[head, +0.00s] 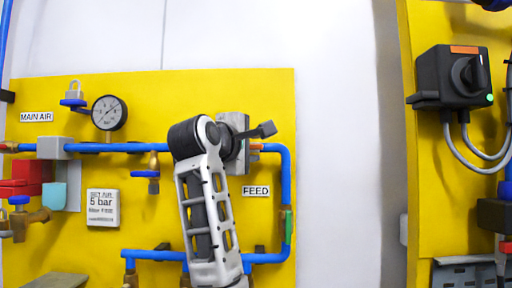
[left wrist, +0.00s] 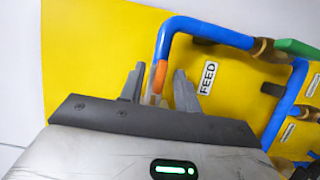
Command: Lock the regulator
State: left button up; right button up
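The regulator cannot be made out; my left wrist and gripper (head: 235,128) cover the stretch of blue pipe left of the FEED label (head: 256,191) in the head view. In the left wrist view, my left gripper (left wrist: 159,90) has its two grey fingers spread apart. An orange band (left wrist: 160,75) on the blue pipe (left wrist: 165,45) and a pale fitting show between and just beyond the fingers. I cannot tell whether the fingers touch anything. The right gripper is not in view.
A black switch box (head: 452,77) is on another yellow panel at right. Bare wall lies between.

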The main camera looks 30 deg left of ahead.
pick_arm(q)
jog(key=shift+s, duration=0.1)
grip_shut()
jog(key=m+g, duration=0.1)
jog(key=m, duration=0.1)
jog(key=shift+r+m, duration=0.15)
jog(key=shift+m, duration=0.15)
jog(key=m+g+y, duration=0.1)
jog(key=m+g, duration=0.1)
jog(key=m, duration=0.2)
jog(key=shift+r, duration=0.1)
jog(key=m+g+y, duration=0.1)
jog(key=m, duration=0.2)
jog(key=shift+d+g, duration=0.1)
jog(key=shift+g, duration=0.3)
jog(key=shift+w+d+m+g+y, duration=0.1)
jog(key=shift+m+g+y, duration=0.4)
jog(key=shift+m, duration=0.45)
jog(key=shift+w+d+m+g+y, duration=0.1)
jog(key=shift+m+g+y, duration=0.2)
jog(key=shift+m+y, duration=0.55)
